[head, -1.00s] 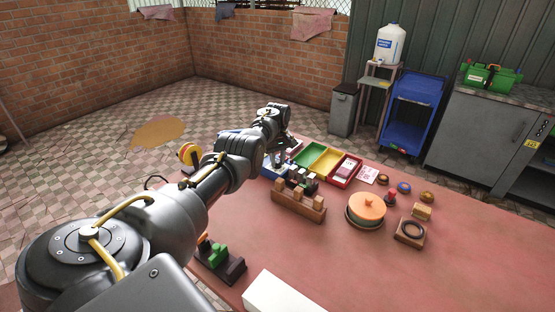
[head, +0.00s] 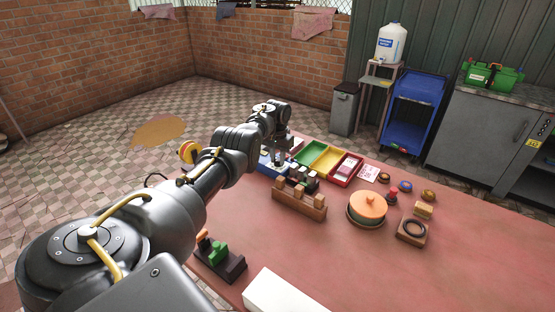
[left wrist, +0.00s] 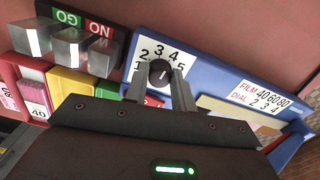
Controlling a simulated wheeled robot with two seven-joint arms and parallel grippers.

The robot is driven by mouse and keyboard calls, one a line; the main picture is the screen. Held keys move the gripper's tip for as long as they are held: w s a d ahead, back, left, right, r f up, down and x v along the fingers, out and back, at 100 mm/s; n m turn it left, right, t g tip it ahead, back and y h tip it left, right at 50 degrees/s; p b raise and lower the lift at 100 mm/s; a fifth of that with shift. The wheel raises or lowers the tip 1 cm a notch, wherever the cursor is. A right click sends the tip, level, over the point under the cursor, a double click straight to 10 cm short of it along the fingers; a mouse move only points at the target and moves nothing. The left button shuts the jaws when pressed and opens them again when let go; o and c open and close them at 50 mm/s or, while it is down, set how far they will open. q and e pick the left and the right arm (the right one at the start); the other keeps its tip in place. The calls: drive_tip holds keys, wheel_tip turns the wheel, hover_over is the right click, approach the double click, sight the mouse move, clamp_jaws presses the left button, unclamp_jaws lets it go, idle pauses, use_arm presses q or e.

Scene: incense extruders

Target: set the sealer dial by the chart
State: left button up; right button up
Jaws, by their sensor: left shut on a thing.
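The blue sealer (head: 264,168) sits at the far left edge of the table, partly hidden by my left arm. In the left wrist view its black dial knob (left wrist: 160,72) stands on a white scale plate (left wrist: 149,50) numbered 1 to 5. My left gripper (left wrist: 160,88) has its fingers around the knob, shut on it. A white mark on the knob points up toward the 3–4 side; the exact number is hard to tell. The chart (left wrist: 262,97) pairs film 40, 60, 80 with dial 2, 3, 4. My right gripper is not in view.
A red tray (head: 346,181), a yellow tray and a green tray stand beside the sealer. A card marked 40 (left wrist: 38,111) shows by the red tray. A wooden block rack (head: 299,204) is in front. A round orange-lidded pot (head: 367,207) stands right; the table's front right is clear.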

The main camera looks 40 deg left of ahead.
sight(277, 160)
use_arm(q)
drive_tip(key=shift+m, duration=1.2)
drive_tip(key=shift+b, duration=0.3)
drive_tip(key=o, duration=1)
wheel_tip(277, 160, up, 11)
drive_tip(key=shift+f+p, duration=0.1)
drive_tip(key=shift+p, duration=0.5)
